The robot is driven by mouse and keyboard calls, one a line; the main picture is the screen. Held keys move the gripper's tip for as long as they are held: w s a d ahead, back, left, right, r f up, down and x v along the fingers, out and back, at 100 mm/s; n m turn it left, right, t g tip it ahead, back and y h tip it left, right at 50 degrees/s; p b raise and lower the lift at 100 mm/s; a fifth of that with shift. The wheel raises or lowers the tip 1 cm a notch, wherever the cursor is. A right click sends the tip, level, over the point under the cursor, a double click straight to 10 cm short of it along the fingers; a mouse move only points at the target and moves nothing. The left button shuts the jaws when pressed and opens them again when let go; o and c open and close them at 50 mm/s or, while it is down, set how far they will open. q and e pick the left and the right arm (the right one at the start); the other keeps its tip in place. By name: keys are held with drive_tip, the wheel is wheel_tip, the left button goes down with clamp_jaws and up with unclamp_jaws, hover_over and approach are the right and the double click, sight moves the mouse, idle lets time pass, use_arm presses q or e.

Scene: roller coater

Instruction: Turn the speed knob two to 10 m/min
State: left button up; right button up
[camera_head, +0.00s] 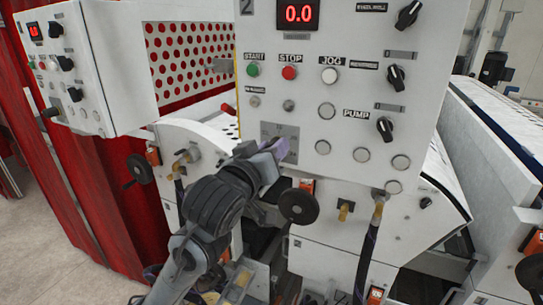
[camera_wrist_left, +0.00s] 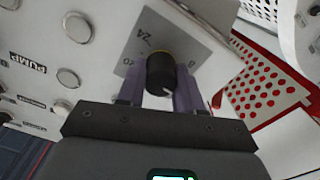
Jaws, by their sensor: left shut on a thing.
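The control panel marked 2 (camera_head: 335,65) faces me, and its red display (camera_head: 298,14) reads 0.0. The speed knob is black and round; it shows in the left wrist view (camera_wrist_left: 160,72) on a grey dial plate (camera_wrist_left: 150,32) with 24, 20 and 8 readable. A white mark shows on the knob, but the exact setting is unclear. My left gripper (camera_head: 270,154) is at the panel's lower left, over the dial plate (camera_head: 287,132), hiding the knob in the head view. In the left wrist view its two purple fingers (camera_wrist_left: 160,90) are shut on the knob's sides. My right gripper is out of view.
START (camera_head: 252,69) and STOP (camera_head: 289,72) buttons sit above the dial plate, with black selector switches (camera_head: 396,77) to the right. A second panel (camera_head: 72,70) stands at the left. A black handwheel (camera_head: 298,206) sits just below my gripper.

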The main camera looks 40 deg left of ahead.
use_arm(q)
drive_tip(key=shift+r+n, duration=0.1)
drive_tip(key=shift+n, duration=0.5)
drive_tip(key=o, duration=1)
drive_tip(key=b+v, duration=0.6)
drive_tip(key=v, duration=0.4)
drive_tip(key=shift+s+d, duration=0.1)
drive_tip(key=shift+s, duration=0.3)
